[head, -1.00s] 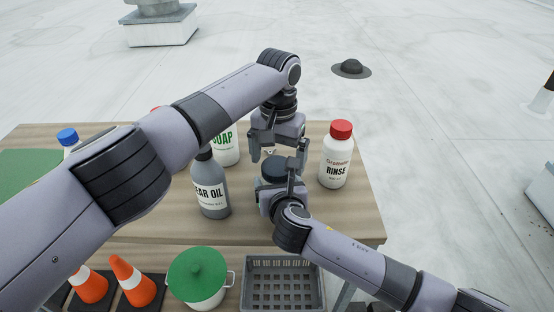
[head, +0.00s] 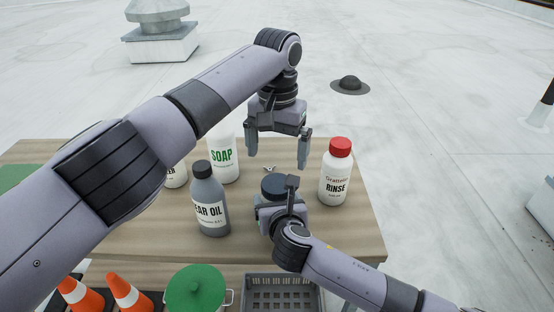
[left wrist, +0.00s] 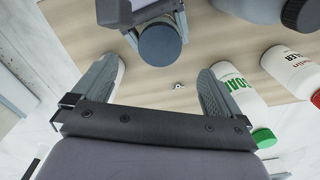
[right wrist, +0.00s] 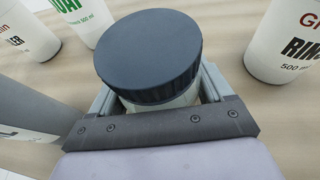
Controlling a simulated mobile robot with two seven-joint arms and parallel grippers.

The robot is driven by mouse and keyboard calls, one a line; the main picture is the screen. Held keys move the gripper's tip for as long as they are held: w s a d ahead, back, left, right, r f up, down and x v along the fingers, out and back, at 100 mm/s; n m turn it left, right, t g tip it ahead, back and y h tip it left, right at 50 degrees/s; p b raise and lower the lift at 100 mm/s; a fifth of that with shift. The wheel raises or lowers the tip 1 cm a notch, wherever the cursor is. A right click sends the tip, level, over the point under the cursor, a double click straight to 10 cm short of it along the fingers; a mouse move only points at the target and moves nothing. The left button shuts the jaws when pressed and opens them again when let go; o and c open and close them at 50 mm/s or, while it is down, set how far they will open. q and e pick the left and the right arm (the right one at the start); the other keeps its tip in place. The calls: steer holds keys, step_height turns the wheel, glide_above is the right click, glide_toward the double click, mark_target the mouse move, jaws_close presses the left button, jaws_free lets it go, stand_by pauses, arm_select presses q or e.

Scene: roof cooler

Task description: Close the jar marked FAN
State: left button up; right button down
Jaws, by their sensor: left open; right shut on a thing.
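A jar with a round dark blue-grey lid (head: 274,186) stands on the wooden table between the grey bottle and the red-capped bottle. My right gripper (head: 277,203) is shut around the jar's body; the pale body (right wrist: 160,106) shows under the lid in the right wrist view. The lid sits on top of the jar and looks level. No FAN marking shows; the jar's front is hidden by my gripper. My left gripper (head: 277,160) is open and empty, pointing down above and slightly behind the lid, apart from it. The lid also shows in the left wrist view (left wrist: 160,44).
A grey oil bottle (head: 209,192) stands left of the jar, a white SOAP bottle (head: 224,160) behind it. A red-capped RINSE bottle (head: 335,176) stands close on the right. A small silvery piece (head: 269,168) lies behind the jar. A grey crate (head: 283,278) sits below the table's front edge.

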arm_select(q)
steer(key=shift+r, duration=2.2)
arm_select(e)
jaws_free()
arm_select(q)
steer(key=shift+r+p, duration=0.5)
steer(key=shift+r, duration=0.05)
arm_select(e)
steer(key=shift+v, duration=3.65)
steer(key=shift+f, duration=0.1)
